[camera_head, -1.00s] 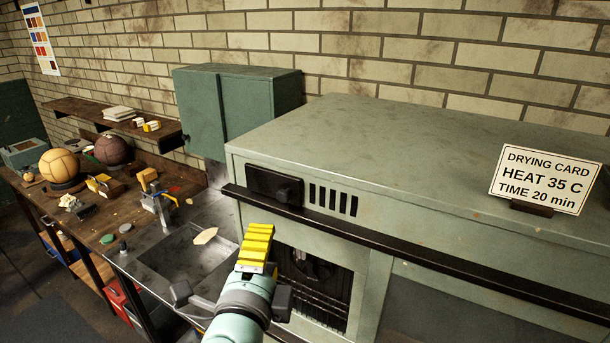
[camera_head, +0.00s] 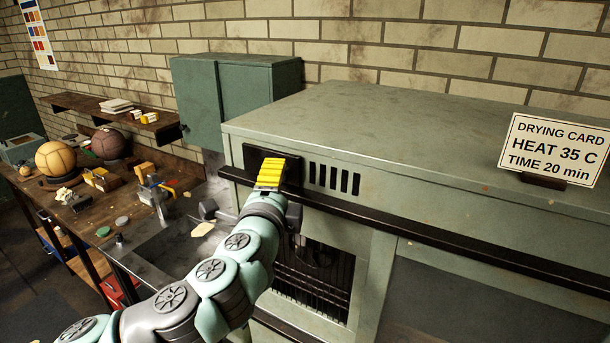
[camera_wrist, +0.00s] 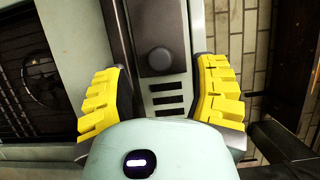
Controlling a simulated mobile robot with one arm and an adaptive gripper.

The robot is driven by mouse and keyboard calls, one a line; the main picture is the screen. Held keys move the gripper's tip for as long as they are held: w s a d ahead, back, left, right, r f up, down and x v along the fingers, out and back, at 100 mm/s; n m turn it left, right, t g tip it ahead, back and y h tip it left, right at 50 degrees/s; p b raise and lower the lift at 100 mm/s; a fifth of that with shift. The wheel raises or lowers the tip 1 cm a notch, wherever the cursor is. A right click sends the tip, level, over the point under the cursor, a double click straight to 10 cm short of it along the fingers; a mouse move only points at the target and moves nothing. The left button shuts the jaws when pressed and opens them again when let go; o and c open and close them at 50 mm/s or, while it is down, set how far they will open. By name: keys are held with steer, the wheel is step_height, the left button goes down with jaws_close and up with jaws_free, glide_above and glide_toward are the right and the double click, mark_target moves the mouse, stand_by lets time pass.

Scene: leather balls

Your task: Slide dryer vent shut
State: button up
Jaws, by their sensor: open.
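The dryer (camera_head: 400,140) is a grey-green cabinet with a dark rail (camera_head: 340,208) along its front. Its vent is a row of several dark slots (camera_head: 335,178). A dark slide plate (camera_head: 293,172) is left of the slots, which show uncovered. In the wrist view the plate (camera_wrist: 155,20) carries a round knob (camera_wrist: 159,60), with slots (camera_wrist: 168,100) below it. My gripper (camera_head: 270,168) is in front of the plate and hides part of it. In the wrist view its yellow fingers (camera_wrist: 160,78) are open, one on each side of the knob; contact cannot be told.
A drying card (camera_head: 556,148) stands on the dryer top at right. A green wall cabinet (camera_head: 240,98) is behind and left. The workbench (camera_head: 125,210) at left carries balls and small tools. A dark barred opening (camera_head: 312,280) lies below the rail.

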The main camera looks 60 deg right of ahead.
steer(key=shift+p+x, duration=0.8)
steer(key=shift+x, duration=1.25)
steer(key=shift+s+d, duration=0.1)
jaws_close()
